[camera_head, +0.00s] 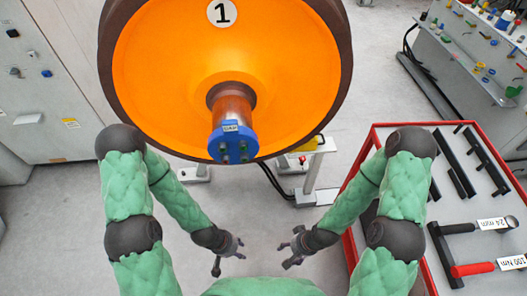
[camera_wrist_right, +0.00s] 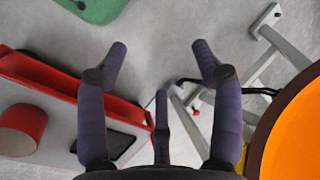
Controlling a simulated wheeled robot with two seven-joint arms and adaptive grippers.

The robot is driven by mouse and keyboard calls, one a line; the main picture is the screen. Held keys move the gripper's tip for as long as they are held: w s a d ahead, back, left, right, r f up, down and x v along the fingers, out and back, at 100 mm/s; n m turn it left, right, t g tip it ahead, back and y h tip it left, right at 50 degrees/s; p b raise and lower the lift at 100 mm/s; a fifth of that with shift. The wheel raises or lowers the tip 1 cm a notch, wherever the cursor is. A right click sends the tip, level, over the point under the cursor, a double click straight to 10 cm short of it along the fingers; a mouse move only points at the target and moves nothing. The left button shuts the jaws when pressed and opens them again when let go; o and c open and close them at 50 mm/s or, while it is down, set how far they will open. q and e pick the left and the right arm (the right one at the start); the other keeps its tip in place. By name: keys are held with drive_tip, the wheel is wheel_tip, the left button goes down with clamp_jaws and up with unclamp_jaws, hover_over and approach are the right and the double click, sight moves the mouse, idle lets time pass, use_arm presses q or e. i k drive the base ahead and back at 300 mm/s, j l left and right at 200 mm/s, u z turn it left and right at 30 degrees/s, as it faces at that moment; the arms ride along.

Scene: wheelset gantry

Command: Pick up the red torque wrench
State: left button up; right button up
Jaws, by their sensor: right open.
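The red torque wrench (camera_head: 472,269) lies on the tool trolley's top at the lower right of the head view. Its red handle points left, and a white "100 Nm" label (camera_head: 512,262) sits at its right end, near the picture's edge. My right gripper (camera_head: 287,254) is open and empty, left of the trolley and apart from the wrench. In the right wrist view its fingers (camera_wrist_right: 160,60) are spread with only floor between them. My left gripper (camera_head: 229,257) hangs further left over the floor, its fingers spread and empty.
The red-rimmed trolley (camera_head: 375,133) also holds a black-handled "24 mm" tool (camera_head: 458,228) and several black bars. An orange wheel (camera_head: 165,60) with a blue cap (camera_head: 233,143) stands ahead. A red cylinder (camera_wrist_right: 20,128) shows in the wrist view. Floor between the arms is clear.

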sight(519, 262)
drive_tip(key=z, duration=2.55)
